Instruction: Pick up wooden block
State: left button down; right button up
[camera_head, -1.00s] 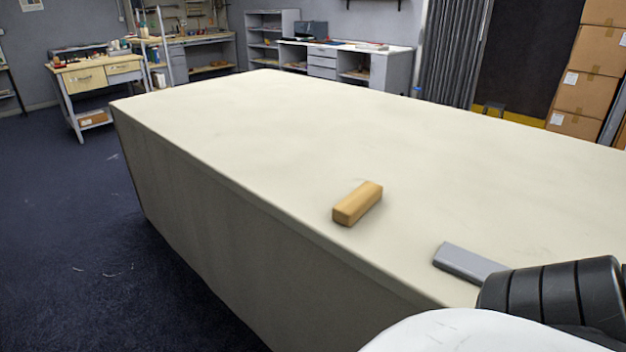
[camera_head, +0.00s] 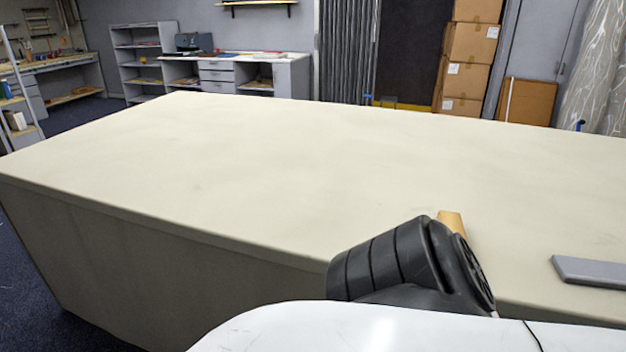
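The wooden block (camera_head: 451,221) lies on the cream cloth-covered table (camera_head: 250,150), right of the middle in the head view. Only its tan upper end shows. A black ribbed link of my own arm covers the rest of it in the picture. I cannot tell how far the link is from the block. Neither of my grippers is in view.
A flat grey bar (camera_head: 592,271) lies on the table to the right of the block, near the front edge. The table's left and middle are bare. Shelves, a workbench (camera_head: 240,75) and stacked cardboard boxes (camera_head: 468,60) stand behind it.

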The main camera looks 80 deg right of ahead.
aim_at(453, 220)
jog(key=i, duration=0.5)
jog(key=z, duration=3.1)
